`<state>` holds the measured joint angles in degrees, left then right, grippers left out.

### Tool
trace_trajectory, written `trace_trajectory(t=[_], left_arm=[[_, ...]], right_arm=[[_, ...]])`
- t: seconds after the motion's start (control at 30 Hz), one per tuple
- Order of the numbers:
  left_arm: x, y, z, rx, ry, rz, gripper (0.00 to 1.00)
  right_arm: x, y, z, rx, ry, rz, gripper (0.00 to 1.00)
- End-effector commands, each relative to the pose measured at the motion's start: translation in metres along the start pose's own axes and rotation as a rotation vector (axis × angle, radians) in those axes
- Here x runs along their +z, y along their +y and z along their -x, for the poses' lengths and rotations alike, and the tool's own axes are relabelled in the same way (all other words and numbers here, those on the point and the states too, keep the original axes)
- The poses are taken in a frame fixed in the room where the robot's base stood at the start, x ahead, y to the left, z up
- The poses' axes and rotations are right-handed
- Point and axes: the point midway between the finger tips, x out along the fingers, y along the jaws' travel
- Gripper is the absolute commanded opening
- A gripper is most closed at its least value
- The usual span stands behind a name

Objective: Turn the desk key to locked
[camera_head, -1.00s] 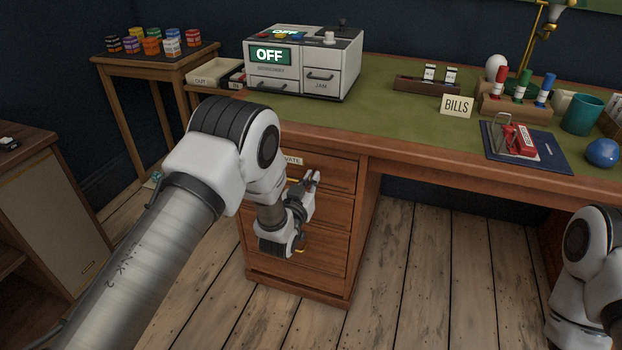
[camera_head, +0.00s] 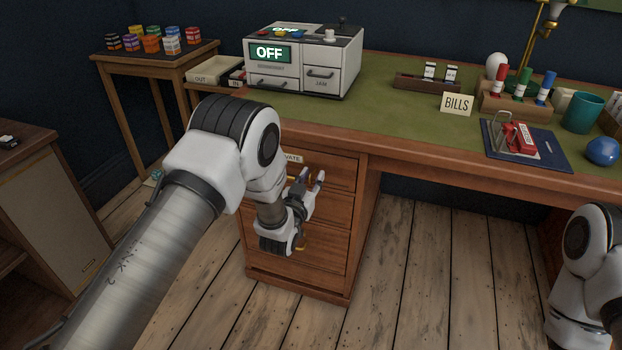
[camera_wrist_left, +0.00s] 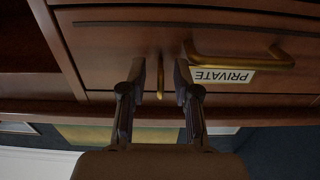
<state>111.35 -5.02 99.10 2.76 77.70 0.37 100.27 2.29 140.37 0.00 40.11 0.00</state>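The desk key (camera_wrist_left: 160,78) shows in the left wrist view as a thin brass piece at the drawer front (camera_wrist_left: 110,45), beside the brass handle and the PRIVATE label (camera_wrist_left: 222,76). This view is upside down. My left gripper (camera_wrist_left: 159,72) is open, with one finger on each side of the key and a gap to both. In the head view, the left gripper (camera_head: 312,180) is in front of the top drawer and hides the key. Whether the key is at locked cannot be told. My right arm shows at the right edge, its gripper out of view.
The wooden desk (camera_head: 400,135) carries a white box with an OFF display (camera_head: 300,65), a BILLS card (camera_head: 457,104), a teal cup (camera_head: 581,115) and a blue ball (camera_head: 602,152). A side table (camera_head: 150,62) with small jars stands left. The floor before the drawers is clear.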

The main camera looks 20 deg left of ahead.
Motion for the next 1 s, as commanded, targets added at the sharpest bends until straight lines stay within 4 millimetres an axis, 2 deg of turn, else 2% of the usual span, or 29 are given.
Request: trace_trajectory(t=[0.17,0.27,0.5,0.6,0.73,1.0], left_arm=[[0.0,0.0,0.011,0.0,-0.002,0.0,0.31],[0.0,0.0,0.032,0.0,-0.003,0.0,0.31],[0.001,0.001,0.093,0.001,-0.004,-0.001,0.31],[0.001,0.0,0.11,0.001,-0.003,0.0,0.31],[0.0,0.0,0.12,0.0,-0.001,0.0,0.31],[0.0,0.0,0.12,0.0,0.0,0.0,0.31]], right_arm=[[0.0,0.0,0.0,0.0,0.0,0.0,0.4],[0.0,0.0,0.0,0.0,0.0,0.0,0.4],[0.0,0.0,0.0,0.0,0.0,0.0,0.4],[0.0,0.0,0.0,0.0,0.0,0.0,0.4],[0.0,0.0,0.0,0.0,0.0,0.0,0.4],[0.0,0.0,0.0,0.0,0.0,0.0,0.4]])
